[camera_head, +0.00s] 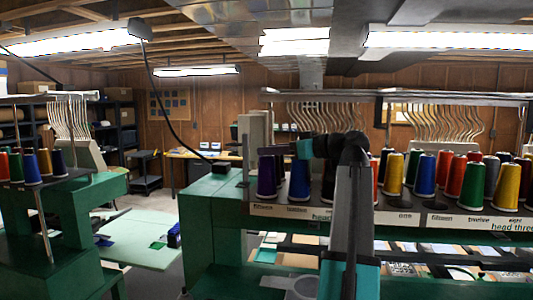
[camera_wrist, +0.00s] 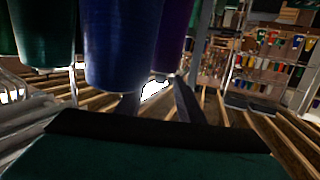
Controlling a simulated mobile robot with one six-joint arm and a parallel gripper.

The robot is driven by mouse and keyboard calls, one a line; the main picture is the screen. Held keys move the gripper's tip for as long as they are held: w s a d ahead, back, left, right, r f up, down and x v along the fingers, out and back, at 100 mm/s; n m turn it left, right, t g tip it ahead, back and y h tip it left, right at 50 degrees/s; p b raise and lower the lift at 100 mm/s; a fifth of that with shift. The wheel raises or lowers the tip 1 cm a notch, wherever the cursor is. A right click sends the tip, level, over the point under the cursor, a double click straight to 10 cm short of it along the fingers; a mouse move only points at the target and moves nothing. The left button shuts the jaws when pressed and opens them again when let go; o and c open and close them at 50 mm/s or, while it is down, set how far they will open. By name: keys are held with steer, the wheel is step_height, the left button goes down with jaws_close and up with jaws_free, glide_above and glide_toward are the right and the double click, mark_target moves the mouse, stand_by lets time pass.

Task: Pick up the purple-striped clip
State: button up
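I cannot make out a purple-striped clip in either view. In the head view my arm rises in front of the machine, and its dark wrist end points left, just above the dark blue cone (camera_head: 300,180). The fingers are not clear there. In the wrist view, which looks upside down, my gripper (camera_wrist: 158,102) shows as two dark fingers spread apart with a bright light behind the gap. Nothing shows held between them. A blue cone (camera_wrist: 120,45), a purple cone (camera_wrist: 174,40) and a dark green cone (camera_wrist: 42,32) are close by.
Thread cones stand along the green machine's labelled rack (camera_head: 400,218), including a purple cone (camera_head: 267,178) and a red cone (camera_head: 472,182). Curved metal thread guides (camera_head: 325,115) rise behind. A second green machine (camera_head: 70,215) stands left. Open floor (camera_head: 155,203) shows between them.

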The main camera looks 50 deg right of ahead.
jaws_close()
steer(key=shift+r, duration=0.2)
stand_by(0.5)
steer(key=shift+r+b, duration=0.95)
steer(key=shift+r, duration=0.6)
steer(key=s+a+p, duration=0.1)
steer(key=s+a, duration=0.3)
steer(key=a, duration=0.2)
steer(key=s+a+r+p, duration=0.1)
steer(key=s+a, duration=0.3)
steer(key=a, duration=0.3)
steer(key=shift+s+a+r+p, duration=0.15)
steer(key=shift+a+r+p, duration=0.15)
steer(key=shift+p, duration=0.1)
